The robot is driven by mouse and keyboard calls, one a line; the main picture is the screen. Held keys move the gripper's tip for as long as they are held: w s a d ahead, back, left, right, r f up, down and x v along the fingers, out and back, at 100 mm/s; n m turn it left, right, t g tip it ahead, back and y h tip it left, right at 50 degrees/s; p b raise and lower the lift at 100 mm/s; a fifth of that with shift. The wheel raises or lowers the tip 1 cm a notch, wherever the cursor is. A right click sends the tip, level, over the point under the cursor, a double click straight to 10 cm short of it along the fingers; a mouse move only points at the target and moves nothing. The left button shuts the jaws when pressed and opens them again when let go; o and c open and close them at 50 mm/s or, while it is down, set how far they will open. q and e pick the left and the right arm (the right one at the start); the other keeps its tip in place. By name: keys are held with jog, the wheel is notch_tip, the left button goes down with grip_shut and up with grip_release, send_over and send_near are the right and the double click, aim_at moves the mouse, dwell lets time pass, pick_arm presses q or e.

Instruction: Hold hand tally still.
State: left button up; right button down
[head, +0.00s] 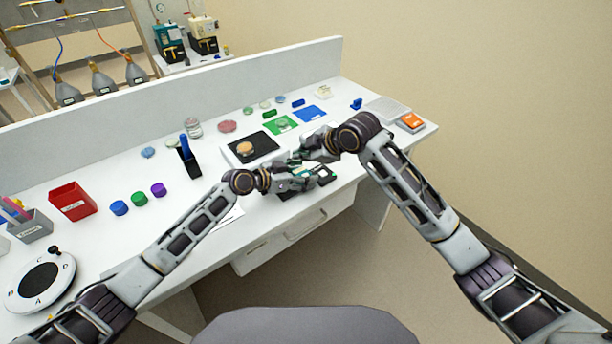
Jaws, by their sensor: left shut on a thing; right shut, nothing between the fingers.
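A small dark device with a green part, apparently the hand tally (324,174), is near the front edge of the white bench. It is partly hidden by my grippers, and its details are too small to read. My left gripper (292,182) comes in from the left and is shut on it, at its left side. My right gripper (303,157) is shut and empty, close above and behind the device, beside the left gripper's fingers. I cannot tell whether the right fingertips touch the device.
A black mat (266,139) with an orange-topped dish (244,148), a green mat (282,124) and a blue mat (308,114) lie behind. A red bin (73,201), coloured caps (139,198) and a round dial (40,279) stand left. A low wall (180,110) backs the bench.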

dwell(0.3)
pick_arm(q)
jog(key=o, duration=1.1)
jog(key=shift+a, duration=0.15)
jog(key=shift+v, duration=5.9)
jog(key=shift+s+f, duration=0.1)
jog(key=shift+s, duration=0.05)
